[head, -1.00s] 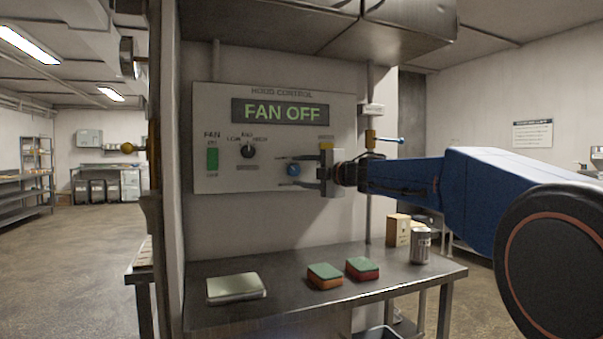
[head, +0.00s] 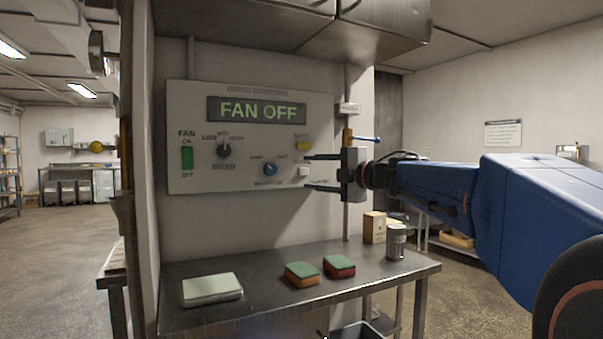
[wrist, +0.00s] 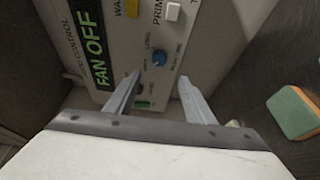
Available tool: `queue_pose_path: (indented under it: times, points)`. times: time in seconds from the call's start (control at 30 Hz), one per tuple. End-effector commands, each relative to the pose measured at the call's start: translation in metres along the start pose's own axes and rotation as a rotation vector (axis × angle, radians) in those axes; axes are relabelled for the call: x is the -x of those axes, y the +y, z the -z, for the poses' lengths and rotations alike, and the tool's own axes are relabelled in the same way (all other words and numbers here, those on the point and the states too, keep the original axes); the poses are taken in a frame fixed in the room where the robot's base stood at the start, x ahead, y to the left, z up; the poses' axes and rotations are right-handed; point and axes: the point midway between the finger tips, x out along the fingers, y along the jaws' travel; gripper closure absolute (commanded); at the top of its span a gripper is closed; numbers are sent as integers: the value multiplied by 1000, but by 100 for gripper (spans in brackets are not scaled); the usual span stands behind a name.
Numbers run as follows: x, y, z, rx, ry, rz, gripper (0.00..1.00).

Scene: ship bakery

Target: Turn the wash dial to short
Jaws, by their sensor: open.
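The blue dial (head: 270,169) sits low on the right part of the grey hood control panel (head: 188,112). It has a small label above it on each side and one below. In the wrist view the blue dial (wrist: 159,58) has "LONG" printed beside it; its pointer is too small to read. My gripper (head: 305,172) is open and empty, its fingers pointing left at the panel, to the right of the dial. In the wrist view my gripper (wrist: 159,77) has its fingertips apart, with the dial beyond and between them, not touched.
Near the dial are a yellow switch (head: 303,145) and a white button (head: 305,170). Left are a black fan knob (head: 224,151) and green switch (head: 187,158). The display (head: 256,110) reads FAN OFF. Below, a steel table (head: 250,270) carries sponges (head: 301,274) and a can (head: 396,242).

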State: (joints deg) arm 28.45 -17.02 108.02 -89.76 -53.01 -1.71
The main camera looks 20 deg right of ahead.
Motion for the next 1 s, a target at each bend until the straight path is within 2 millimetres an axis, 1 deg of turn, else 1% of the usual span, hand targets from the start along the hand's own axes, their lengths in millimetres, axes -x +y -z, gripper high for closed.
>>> queue_pose_path:
  times: [0.03, 0.1, 0.33, 0.5, 1.0]
  points:
    - [8, 1, -1, 1, -4, -1, 51]
    - [16, 0, -1, 1, -3, 0, 51]
    - [32, 0, 0, 1, -2, 0, 51]
    - [35, 0, 0, 1, 0, 0, 51]
    - [35, 1, 0, -7, -11, -10, 51]
